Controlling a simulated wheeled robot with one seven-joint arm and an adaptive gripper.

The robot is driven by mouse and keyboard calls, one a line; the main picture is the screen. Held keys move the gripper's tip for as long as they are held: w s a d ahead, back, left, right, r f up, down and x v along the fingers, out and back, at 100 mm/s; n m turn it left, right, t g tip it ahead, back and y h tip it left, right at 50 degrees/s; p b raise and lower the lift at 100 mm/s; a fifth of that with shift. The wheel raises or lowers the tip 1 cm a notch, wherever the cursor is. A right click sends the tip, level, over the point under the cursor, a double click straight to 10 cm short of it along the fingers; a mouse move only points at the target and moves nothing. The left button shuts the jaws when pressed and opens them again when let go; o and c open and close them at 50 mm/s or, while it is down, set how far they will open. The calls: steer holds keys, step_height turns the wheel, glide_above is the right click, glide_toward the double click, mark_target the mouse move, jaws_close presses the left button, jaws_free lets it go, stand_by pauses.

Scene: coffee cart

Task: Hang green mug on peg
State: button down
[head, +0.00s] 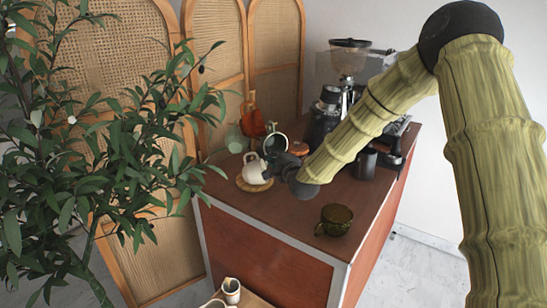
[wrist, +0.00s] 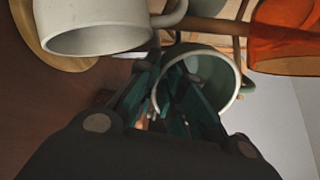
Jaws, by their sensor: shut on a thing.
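The green mug (head: 276,143) has a pale rim and hangs in the air above the back of the cart top, tilted with its mouth open toward my wrist. My gripper (head: 268,165) is shut on its wall; in the wrist view the dark teal fingers (wrist: 170,85) reach to the left side of the mug (wrist: 222,68), with the rim passing between them. A wooden peg-like bar (wrist: 205,28) runs behind the mug in the wrist view, close to it. I cannot tell whether they touch. My arm hides part of this area in the head view.
A white mug (head: 254,170) is beside my gripper by a round wooden board (head: 243,187). An orange glass mug (head: 252,124) is behind. An olive glass mug (head: 336,218) stands near the front corner. A coffee machine and grinder (head: 348,62) are at the back right.

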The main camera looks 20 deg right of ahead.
steer(key=c, duration=1.5)
jaws_free()
steer(key=shift+o, duration=0.2)
steer(key=shift+s, duration=0.1)
